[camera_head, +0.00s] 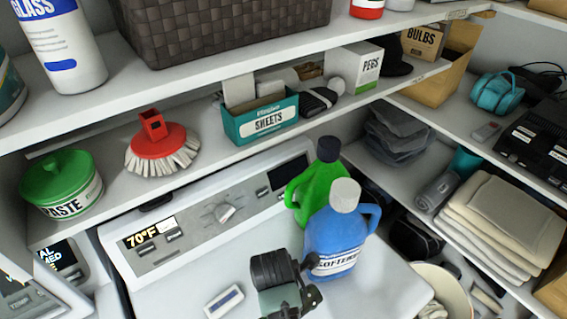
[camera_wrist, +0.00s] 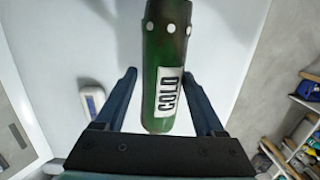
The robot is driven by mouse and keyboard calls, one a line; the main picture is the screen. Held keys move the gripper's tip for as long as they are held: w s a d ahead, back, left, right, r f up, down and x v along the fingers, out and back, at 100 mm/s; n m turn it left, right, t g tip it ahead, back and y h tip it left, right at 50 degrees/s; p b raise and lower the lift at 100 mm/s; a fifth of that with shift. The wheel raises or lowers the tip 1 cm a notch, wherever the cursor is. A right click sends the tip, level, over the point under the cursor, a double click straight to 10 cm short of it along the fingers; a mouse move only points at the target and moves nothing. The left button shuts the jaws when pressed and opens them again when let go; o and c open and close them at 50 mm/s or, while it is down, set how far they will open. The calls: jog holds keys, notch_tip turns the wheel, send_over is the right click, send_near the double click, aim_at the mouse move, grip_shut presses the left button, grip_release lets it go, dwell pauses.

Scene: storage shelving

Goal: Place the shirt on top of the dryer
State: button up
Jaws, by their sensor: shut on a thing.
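A white machine (camera_head: 135,285) with a dial and a "70°F" display looks like the dryer. Its pale top also fills much of the wrist view (camera_wrist: 235,60). My gripper (camera_wrist: 160,74) is over this top, its two dark fingers on either side of a green cylinder (camera_wrist: 160,55) labelled "COLD", and is shut on it. The cylinder cannot be made out clearly in the head view. I cannot pick out a shirt for certain. Folded beige cloths (camera_head: 510,215) are stacked on the right shelf, and pale cloth (camera_head: 432,311) shows at a round container.
A blue softener jug (camera_head: 335,235) and a green jug (camera_head: 320,185) stand on the machine's right rear. A small white and blue item (camera_head: 223,301) lies on its top. A shelf above holds a red brush (camera_head: 160,148) and sheets box (camera_head: 265,118). The machine's front right top is bare.

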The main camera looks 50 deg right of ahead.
jog(key=shift+w+f, duration=0.15)
jog(key=shift+f, duration=2.2)
jog(key=o, duration=1.5)
jog(key=shift+f, duration=0.1)
jog(key=r, duration=0.4)
jog(key=a+r, duration=0.1)
jog(key=r, duration=0.7)
jog(key=shift+w+a+b, duration=0.2)
jog(key=shift+b, duration=0.1)
jog(key=shift+r, duration=0.1)
